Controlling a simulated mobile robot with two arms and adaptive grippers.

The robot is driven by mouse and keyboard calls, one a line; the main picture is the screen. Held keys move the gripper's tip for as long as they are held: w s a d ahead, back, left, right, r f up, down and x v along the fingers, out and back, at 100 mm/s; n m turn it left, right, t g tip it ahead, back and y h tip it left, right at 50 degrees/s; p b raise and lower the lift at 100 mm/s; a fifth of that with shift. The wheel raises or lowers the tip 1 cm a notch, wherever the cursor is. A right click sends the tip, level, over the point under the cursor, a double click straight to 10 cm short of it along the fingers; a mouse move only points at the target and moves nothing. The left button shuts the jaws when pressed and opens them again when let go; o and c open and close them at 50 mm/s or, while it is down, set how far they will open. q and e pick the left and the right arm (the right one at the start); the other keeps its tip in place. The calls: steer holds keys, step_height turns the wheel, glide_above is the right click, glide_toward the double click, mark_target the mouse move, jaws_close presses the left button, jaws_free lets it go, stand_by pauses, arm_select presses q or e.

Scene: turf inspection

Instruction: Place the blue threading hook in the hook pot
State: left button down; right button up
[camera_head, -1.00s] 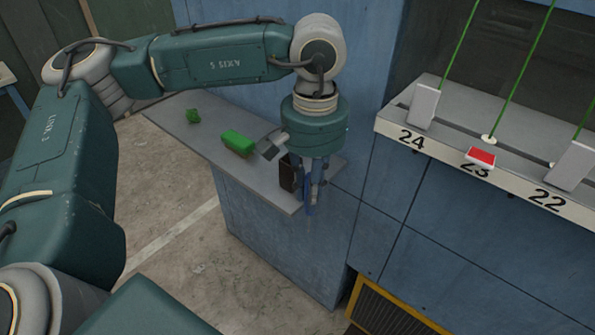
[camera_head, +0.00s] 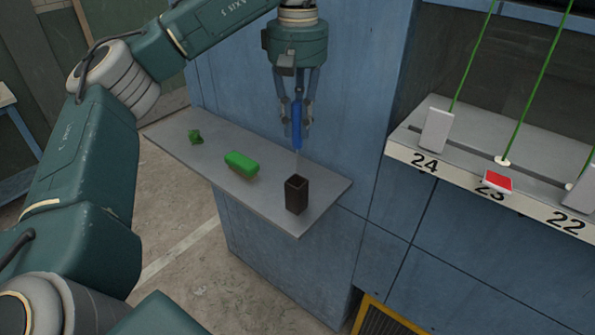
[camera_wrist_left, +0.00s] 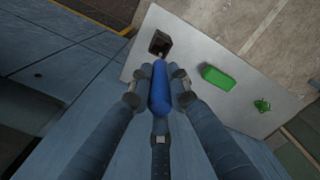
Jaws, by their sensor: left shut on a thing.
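The blue threading hook (camera_head: 297,125) hangs upright in my left gripper (camera_head: 297,110), which is shut on its blue handle. A thin shank points down from the handle, above the pot. The hook pot (camera_head: 296,196) is a dark, square, open-topped box standing near the right end of the grey shelf. In the left wrist view the blue handle (camera_wrist_left: 159,88) sits between the fingers of my left gripper (camera_wrist_left: 158,92), with the pot (camera_wrist_left: 160,43) just beyond it. The hook's tip is hard to make out. My right gripper is not in view.
On the grey shelf (camera_head: 205,165) lie a green block (camera_head: 240,161) and a small green tangle (camera_head: 195,137), left of the pot. At the right is a numbered ledge (camera_head: 405,155) with white paddles, a red-topped piece (camera_head: 497,182) and green strands. Blue panels stand behind.

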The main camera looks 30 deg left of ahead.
mark_target(296, 147)
arm_select(q)
steer(key=f, duration=0.5)
steer(key=shift+s+a+f+b, duration=0.15)
steer(key=shift+a+f+b, duration=0.05)
steer(key=shift+f+b, duration=0.15)
steer(key=shift+d+f, duration=0.1)
steer(key=shift+f, duration=0.75)
step_height(296, 147, down, 3)
steer(key=shift+r+p, duration=0.1)
steer(key=shift+p, duration=0.3)
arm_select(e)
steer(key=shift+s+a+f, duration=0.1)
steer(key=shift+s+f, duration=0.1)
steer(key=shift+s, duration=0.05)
arm_select(q)
steer(key=shift+f, duration=0.25)
steer(key=c, duration=1.6)
jaws_free()
steer(key=shift+c, duration=0.2)
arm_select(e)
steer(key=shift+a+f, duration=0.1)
arm_select(q)
steer(key=shift+r, duration=0.15)
